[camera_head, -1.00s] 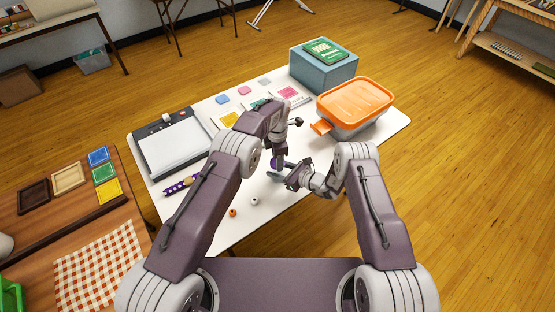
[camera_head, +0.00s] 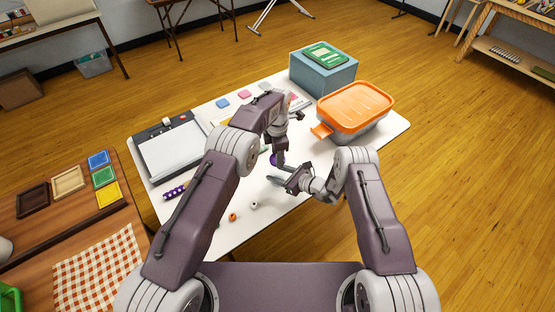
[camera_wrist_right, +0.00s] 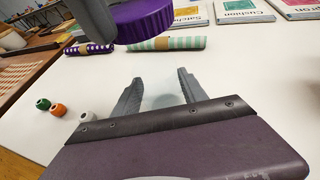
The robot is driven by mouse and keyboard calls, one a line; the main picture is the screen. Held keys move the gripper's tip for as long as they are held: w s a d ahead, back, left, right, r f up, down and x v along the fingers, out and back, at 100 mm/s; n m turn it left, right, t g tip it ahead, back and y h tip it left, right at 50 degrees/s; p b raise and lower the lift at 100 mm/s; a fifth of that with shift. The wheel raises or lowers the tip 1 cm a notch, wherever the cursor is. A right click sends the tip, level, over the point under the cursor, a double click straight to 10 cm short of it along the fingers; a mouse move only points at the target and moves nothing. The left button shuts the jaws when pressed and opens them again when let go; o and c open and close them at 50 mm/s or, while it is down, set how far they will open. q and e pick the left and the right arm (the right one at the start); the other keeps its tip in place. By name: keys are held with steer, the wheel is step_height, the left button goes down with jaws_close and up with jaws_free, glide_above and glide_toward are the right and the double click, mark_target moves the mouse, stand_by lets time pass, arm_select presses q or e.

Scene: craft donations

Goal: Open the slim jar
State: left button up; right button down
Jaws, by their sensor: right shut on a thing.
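The slim jar's clear body (camera_wrist_right: 163,102) is between the fingers of my right gripper (camera_wrist_right: 160,77), which is shut on it. In the head view my right gripper (camera_head: 285,182) holds the pale jar body (camera_head: 275,180) near the table's middle. The purple ridged lid (camera_wrist_right: 146,22) is above and apart from the jar body in the right wrist view. It also shows in the head view (camera_head: 273,159) at my left gripper (camera_head: 279,160). A grey finger of the left gripper lies against the lid's side, so it appears shut on the lid; its other finger is hidden.
The white table (camera_head: 300,208) holds small beads (camera_head: 232,217), a purple dotted roll (camera_head: 174,192), a paper trimmer (camera_head: 172,150) and an orange-lidded bin (camera_head: 355,105). A blue box (camera_head: 322,75) stands behind. The front right of the table is clear.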

steer(key=c, duration=0.6)
jaws_free()
steer(key=shift+o, duration=0.2)
steer(key=v, duration=1.2)
